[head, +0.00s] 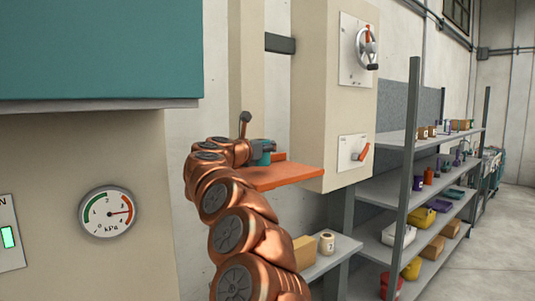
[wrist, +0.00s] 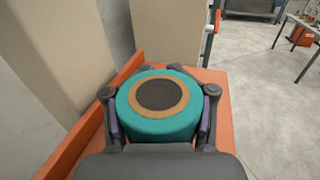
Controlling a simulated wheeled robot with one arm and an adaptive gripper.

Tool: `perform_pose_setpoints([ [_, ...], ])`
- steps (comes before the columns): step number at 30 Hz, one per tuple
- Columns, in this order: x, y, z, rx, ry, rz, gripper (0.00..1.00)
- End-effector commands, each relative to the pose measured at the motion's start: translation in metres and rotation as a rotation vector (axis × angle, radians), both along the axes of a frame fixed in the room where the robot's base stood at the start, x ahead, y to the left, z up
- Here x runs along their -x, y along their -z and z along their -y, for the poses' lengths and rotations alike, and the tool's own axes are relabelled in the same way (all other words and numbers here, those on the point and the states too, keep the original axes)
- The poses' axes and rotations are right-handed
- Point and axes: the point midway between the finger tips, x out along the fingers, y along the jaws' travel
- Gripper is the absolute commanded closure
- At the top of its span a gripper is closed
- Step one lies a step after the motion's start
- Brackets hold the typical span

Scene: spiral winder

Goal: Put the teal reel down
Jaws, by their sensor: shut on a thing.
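The teal reel (wrist: 159,128) is a short teal cylinder with a tan ring and a dark centre on top. It is upright between the fingers of my gripper (wrist: 160,107) in the wrist view, with a finger pad against each side. The reel is over an orange shelf (wrist: 228,128) with a raised edge at the left. I cannot tell whether its base touches the shelf. In the head view the reel (head: 262,152) shows only in part, at the end of my copper arm, over the orange shelf (head: 290,176).
The orange shelf is beside a beige machine column (head: 312,90) with a handwheel (head: 367,47) and an orange-handled switch (head: 361,153). A grey rack (head: 436,188) with bins and boxes stands to the right. A pressure gauge (head: 107,213) is at the left. Open floor lies at far right.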

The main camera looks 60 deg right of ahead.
Motion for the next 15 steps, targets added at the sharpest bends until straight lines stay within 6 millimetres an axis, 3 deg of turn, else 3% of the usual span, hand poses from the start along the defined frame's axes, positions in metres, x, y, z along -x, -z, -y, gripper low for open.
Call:
perform_pose_setpoints([
  [15,0.001,0.026,0.000,0.000,0.002,0.001,0.93],
])
